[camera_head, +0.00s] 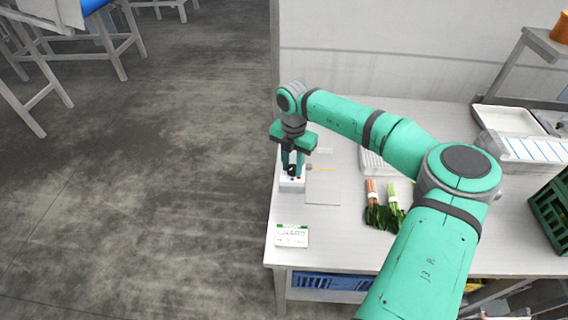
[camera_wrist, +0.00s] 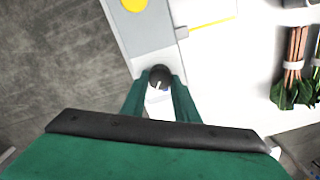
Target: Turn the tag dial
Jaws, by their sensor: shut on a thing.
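The tag dial (camera_wrist: 160,76) is a small dark round knob with a pale pointer mark. In the wrist view it sits between my two green fingertips, on a light grey device (camera_wrist: 152,42) with a yellow round spot at its far end. My gripper (camera_head: 292,170) points down at the table's left edge and is shut on the dial. In the head view the dial shows only as a dark spot between the fingers, on the front of the small white device (camera_head: 292,185). The dial's exact setting is too small to read.
A sign card (camera_head: 292,236) lies at the table's front left corner. Bunched greens (camera_head: 384,207) lie right of the device, with white trays (camera_head: 508,121) behind. A green crate (camera_head: 551,212) stands at the far right. Open floor (camera_head: 130,190) lies left of the table.

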